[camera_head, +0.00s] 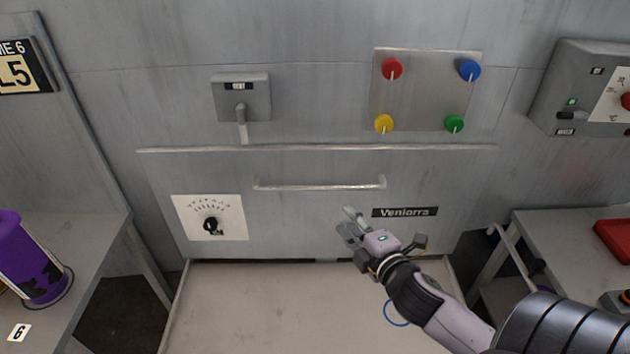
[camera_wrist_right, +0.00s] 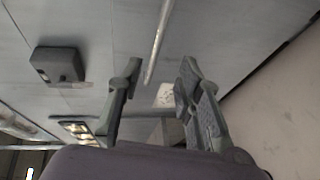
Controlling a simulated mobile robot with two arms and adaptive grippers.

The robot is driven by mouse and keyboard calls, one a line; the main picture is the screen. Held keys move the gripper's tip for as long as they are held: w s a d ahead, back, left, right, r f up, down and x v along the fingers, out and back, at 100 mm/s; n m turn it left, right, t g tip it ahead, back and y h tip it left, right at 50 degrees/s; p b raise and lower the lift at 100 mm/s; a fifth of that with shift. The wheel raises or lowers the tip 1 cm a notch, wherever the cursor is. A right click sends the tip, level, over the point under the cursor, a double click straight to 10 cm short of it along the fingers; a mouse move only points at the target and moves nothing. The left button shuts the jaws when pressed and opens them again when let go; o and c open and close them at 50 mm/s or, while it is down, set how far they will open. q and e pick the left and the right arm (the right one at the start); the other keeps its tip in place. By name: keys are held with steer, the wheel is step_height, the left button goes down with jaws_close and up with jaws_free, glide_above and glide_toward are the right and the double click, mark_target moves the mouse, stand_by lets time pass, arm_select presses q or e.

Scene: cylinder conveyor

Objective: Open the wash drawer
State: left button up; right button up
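My right gripper (camera_head: 350,222) is below the handle's right part, left of the "Veniorra" label (camera_head: 405,212), apparently not touching the handle. In the right wrist view my right gripper (camera_wrist_right: 160,68) shows two spread, empty fingers. A pale bar (camera_wrist_right: 157,42) runs beyond and between the fingertips there; I cannot tell surely whether it is the handle. My left gripper is out of view.
A long rail (camera_head: 320,149) crosses above the handle. A dial plate (camera_head: 209,218) sits at left, a lever box (camera_head: 241,96) and knob plate (camera_head: 425,95) above. A purple cylinder (camera_head: 30,258) stands on the left table.

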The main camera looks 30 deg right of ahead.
mark_target(322, 190)
steer(key=p+x, duration=0.1)
steer(key=x, duration=1.4)
steer(key=shift+w+d+p, duration=0.15)
steer(key=shift+p, duration=0.25)
steer(key=shift+w, duration=0.4)
steer(key=shift+f, duration=0.1)
jaws_close()
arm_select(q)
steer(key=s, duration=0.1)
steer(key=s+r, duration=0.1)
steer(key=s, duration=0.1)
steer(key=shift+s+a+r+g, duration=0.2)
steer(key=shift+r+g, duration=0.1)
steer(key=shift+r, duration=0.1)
